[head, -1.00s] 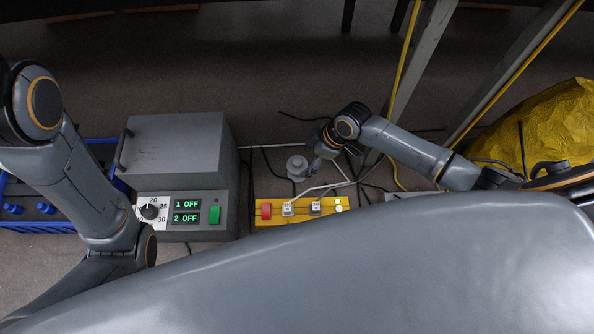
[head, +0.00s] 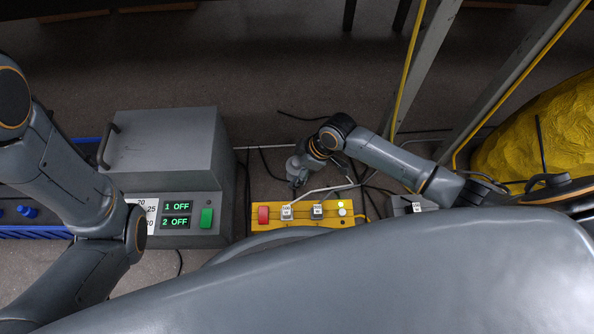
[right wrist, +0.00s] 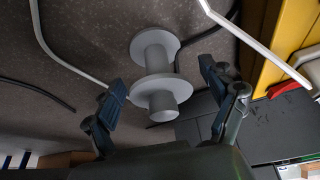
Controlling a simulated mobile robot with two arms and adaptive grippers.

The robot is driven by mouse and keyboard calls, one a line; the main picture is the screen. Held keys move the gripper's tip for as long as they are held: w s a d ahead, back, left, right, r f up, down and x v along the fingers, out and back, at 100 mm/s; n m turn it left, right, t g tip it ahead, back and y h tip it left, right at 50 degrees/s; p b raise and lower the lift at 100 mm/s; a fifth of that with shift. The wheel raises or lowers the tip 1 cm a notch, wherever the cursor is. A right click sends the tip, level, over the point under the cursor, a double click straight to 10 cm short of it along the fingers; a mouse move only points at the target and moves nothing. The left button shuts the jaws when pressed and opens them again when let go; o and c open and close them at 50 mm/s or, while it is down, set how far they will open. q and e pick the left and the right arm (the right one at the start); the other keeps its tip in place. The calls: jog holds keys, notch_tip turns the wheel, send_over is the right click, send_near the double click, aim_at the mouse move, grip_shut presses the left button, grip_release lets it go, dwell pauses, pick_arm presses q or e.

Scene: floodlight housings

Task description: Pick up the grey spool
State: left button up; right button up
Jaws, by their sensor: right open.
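The grey spool (right wrist: 155,55) stands in the right wrist view, with a wide flange, a narrower core and a stub facing the camera. My right gripper (right wrist: 161,84) is open, one finger on each side of the spool's near end, with no clear contact. In the head view my right gripper (head: 294,184) reaches down just behind the yellow control box, and it and the wrist hide the spool there. My left arm shows at the left of the head view, but its gripper is out of frame.
The yellow control box (head: 330,222) with a red button lies just in front of the right gripper. A grey machine (head: 165,150) with green displays stands to the left. Cables (head: 262,165) run over the floor around the spool. A yellow sack (head: 545,135) is at right.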

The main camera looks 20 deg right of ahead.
jog(key=shift+c, duration=0.2)
jog(key=c, duration=1.3)
jog(key=shift+o, duration=0.2)
jog(key=shift+r, duration=0.1)
